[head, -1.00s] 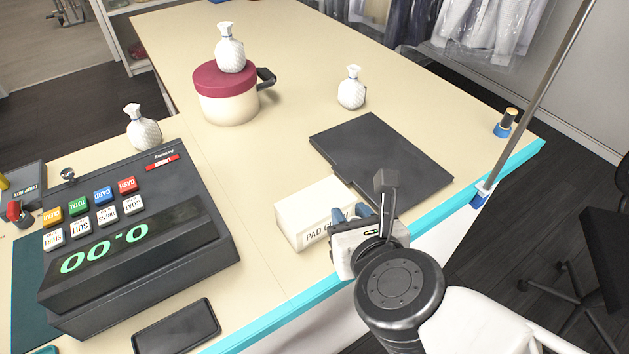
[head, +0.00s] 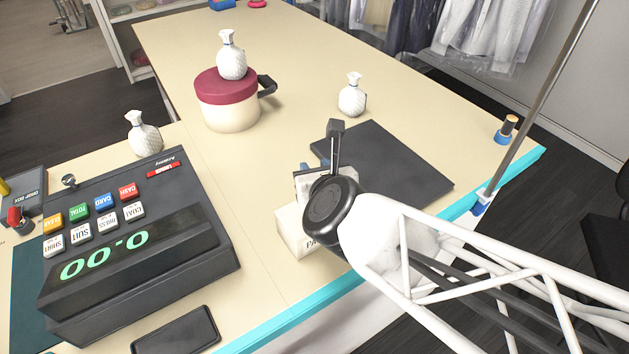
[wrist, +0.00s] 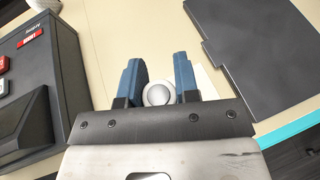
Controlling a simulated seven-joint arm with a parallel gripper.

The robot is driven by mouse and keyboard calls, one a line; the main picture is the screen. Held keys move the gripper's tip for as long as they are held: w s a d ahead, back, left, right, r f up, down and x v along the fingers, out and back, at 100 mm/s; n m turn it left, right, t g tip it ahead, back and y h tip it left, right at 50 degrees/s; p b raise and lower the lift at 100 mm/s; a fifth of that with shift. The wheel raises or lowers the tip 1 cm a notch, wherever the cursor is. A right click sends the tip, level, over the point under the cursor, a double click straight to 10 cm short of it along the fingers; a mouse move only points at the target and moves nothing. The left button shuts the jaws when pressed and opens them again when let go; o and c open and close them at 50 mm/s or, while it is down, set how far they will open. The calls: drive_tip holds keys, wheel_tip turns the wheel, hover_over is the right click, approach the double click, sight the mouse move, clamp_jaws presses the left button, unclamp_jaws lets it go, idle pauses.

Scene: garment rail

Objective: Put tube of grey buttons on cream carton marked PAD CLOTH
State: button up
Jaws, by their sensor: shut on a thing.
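The cream carton (head: 292,236) marked PAD CLOTH lies near the front edge of the counter. My wrist hides much of it and most of its lettering in the head view. My gripper (wrist: 157,62) is over the carton, with its blue fingers shut on a round, pale grey-and-white thing (wrist: 157,93), seen end-on in the wrist view. It looks like the tube of grey buttons; its length and contents are hidden. A white part of the carton (wrist: 203,82) shows beside the right finger. I cannot tell whether the tube touches the carton.
A dark flat folder (head: 395,165) lies right of the carton, and the till (head: 150,260) stands left. A maroon-lidded pot (head: 228,110) carries a white bottle. Another white bottle (head: 352,97) stands behind the folder. An orange-topped tube (head: 506,128) stands near the right edge.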

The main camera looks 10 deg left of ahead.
drive_tip(key=shift+w+a, duration=0.1)
drive_tip(key=shift+w, duration=0.05)
drive_tip(key=shift+w+a, duration=0.15)
drive_tip(key=shift+w, duration=0.1)
drive_tip(key=shift+f, duration=1.8)
drive_tip(key=shift+f, duration=0.15)
drive_tip(key=o, duration=0.9)
drive_tip(key=shift+s+r, duration=0.25)
drive_tip(key=shift+r, duration=0.05)
drive_tip(key=shift+v, duration=5.8)
